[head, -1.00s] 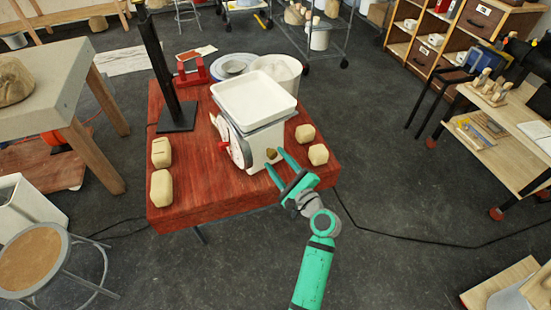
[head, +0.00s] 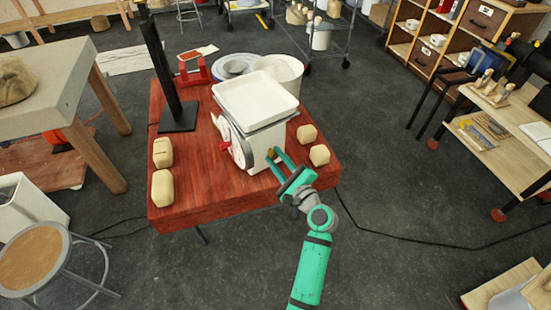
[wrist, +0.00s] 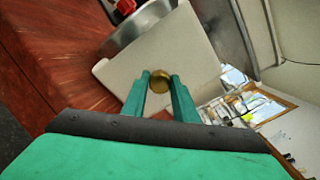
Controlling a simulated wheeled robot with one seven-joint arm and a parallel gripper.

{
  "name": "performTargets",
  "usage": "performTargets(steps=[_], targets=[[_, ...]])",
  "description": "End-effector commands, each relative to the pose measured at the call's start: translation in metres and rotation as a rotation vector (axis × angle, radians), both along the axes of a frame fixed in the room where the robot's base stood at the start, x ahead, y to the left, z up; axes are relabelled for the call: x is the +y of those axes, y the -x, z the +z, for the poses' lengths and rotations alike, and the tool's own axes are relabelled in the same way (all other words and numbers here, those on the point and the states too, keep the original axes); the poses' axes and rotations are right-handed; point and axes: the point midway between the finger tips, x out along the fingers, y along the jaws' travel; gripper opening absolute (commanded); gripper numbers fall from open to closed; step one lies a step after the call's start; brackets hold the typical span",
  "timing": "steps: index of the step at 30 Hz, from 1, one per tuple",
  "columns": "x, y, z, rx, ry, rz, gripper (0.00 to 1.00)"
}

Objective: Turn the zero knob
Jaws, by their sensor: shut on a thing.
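The zero knob is a small round brass knob (wrist: 159,80) on the side of a white scale (head: 262,150) with a flat white pan on top. In the wrist view the knob sits between the two green fingertips of my gripper (wrist: 159,88). In the head view my gripper (head: 276,158) reaches the scale's right side from the front right, and its fingers largely hide the knob. The gripper is shut on the knob.
The scale stands on a red wooden table (head: 215,200). Tan blocks lie on both sides, at the left (head: 163,188) and at the right (head: 319,155). A black post (head: 165,80) stands behind left, with bowls (head: 235,67) behind the scale.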

Motion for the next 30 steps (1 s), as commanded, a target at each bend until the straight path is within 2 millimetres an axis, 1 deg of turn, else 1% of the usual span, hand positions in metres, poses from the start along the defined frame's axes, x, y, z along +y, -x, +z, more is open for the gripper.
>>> performTargets(steps=[8, 30], targets=[[0.0001, 0.0003, -0.0007, -0.074, 0.116, 0.001, 0.04], [0.0023, 0.0007, -0.0022, -0.449, 0.693, 0.005, 0.04]])
